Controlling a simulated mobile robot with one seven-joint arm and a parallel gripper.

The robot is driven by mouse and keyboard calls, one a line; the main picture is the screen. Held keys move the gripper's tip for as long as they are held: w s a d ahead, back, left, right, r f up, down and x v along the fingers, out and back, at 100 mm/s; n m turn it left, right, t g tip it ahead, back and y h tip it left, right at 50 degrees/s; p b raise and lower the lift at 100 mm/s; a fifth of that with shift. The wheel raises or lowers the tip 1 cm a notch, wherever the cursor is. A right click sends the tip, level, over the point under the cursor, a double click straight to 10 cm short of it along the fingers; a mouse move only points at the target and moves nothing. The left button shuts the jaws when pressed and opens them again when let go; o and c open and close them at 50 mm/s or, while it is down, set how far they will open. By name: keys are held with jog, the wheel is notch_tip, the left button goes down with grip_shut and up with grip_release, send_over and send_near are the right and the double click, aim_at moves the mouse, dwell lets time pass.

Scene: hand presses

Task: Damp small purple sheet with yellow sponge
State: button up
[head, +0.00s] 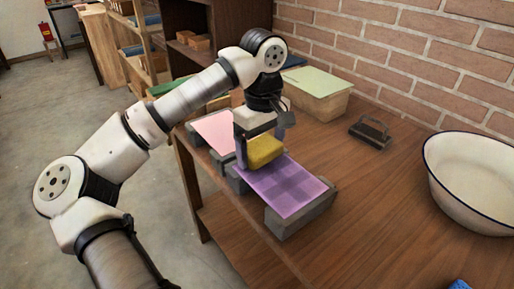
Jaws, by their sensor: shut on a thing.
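The small purple sheet (286,190) lies across grey blocks on the wooden table, with darker bands showing across it. The yellow sponge (265,150) is at the far left end of the purple sheet. My gripper (258,148) points down there and is shut on the yellow sponge. The sponge is over or against the sheet's far end; I cannot tell whether it touches. The gripper hides part of the sponge and of the sheet's far end.
A pink sheet (213,131) lies just left of the gripper. A lidded box (318,103) stands behind, by the brick wall. A dark block with a handle (370,132) and a white enamel basin (473,185) are to the right. Bare table (375,215) lies between the purple sheet and the basin.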

aim_at(272, 166)
jog(key=shift+s+d+b, duration=0.5)
jog(key=shift+s+d, duration=0.95)
jog(key=shift+s, duration=0.5)
jog(key=shift+s+d+b, duration=0.45)
jog(key=shift+s+d, duration=1.05)
jog(key=shift+s, duration=0.5)
jog(key=shift+s+d+b, duration=0.5)
jog(key=shift+s+d, duration=0.95)
jog(key=shift+s, duration=0.5)
jog(key=shift+w, duration=0.1)
jog(key=shift+w+a, duration=1.1)
jog(key=shift+w, duration=0.35)
jog(key=shift+w+a, duration=1.1)
jog(key=shift+w, duration=0.4)
jog(key=shift+w+a, duration=1.1)
jog(key=shift+w, duration=0.35)
jog(key=shift+w+a, duration=0.55)
jog(key=shift+w, duration=0.2)
jog(key=shift+w+a, duration=0.5)
jog(key=shift+w, duration=0.25)
jog(key=shift+r+p, duration=0.1)
jog(key=shift+p, duration=0.2)
jog(key=shift+r+p, duration=2.2)
jog(key=shift+r, duration=0.8)
jog(key=shift+r+p, duration=1.1)
jog(key=shift+r, duration=0.35)
